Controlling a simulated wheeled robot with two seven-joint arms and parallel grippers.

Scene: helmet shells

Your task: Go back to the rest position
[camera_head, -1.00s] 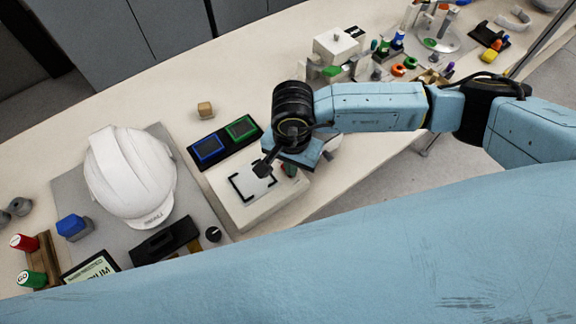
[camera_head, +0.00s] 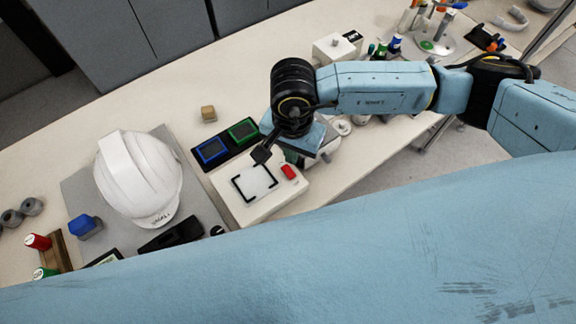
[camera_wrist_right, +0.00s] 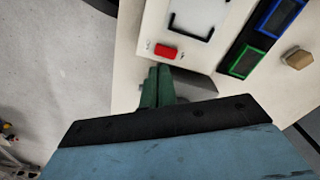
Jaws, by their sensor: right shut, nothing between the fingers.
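My right gripper (camera_head: 291,157) is over the near edge of the white box with black corner marks (camera_head: 232,203), mostly hidden behind my wrist in the head view. In the right wrist view its green fingers (camera_wrist_right: 157,86) are together and empty, beside the red button (camera_wrist_right: 165,51) of that box. I cannot tell the fingers' exact height over the box. My left gripper is not in view.
A white helmet (camera_head: 137,178) stands on a grey mat (camera_head: 78,187) at the left. Blue and green framed trays (camera_head: 226,145) and a wooden block (camera_head: 208,113) lie behind the box. Fixtures and small coloured parts crowd the table's far right.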

